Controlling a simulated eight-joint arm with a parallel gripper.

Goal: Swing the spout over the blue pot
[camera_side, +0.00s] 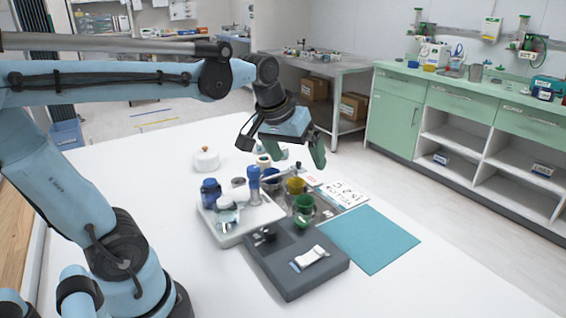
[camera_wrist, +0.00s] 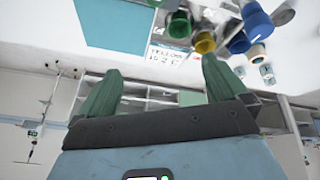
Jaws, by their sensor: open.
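The spout (camera_side: 279,173) is a thin grey arm that reaches right from a blue upright post (camera_side: 254,184), with a dark tip. Its tip appears near the yellow pot (camera_side: 295,186); I cannot tell exactly what lies below it. The blue pot (camera_side: 271,171) is partly hidden behind the spout. The green pot (camera_side: 304,204) is nearest the mat. In the wrist view, the yellow pot (camera_wrist: 204,43) is beside the blue pot (camera_wrist: 238,42). My gripper (camera_side: 301,158), with green fingers, is open and empty above and behind the pots. Its spread fingers also show in the wrist view (camera_wrist: 160,68).
A white tray (camera_side: 240,237) with bottles stands left of the pots. A dark grey tray (camera_side: 292,289) holding a small packet is in front. A teal mat (camera_side: 370,240) and a printed card (camera_side: 345,193) lie right. A white lidded pot (camera_side: 206,160) stands at back left.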

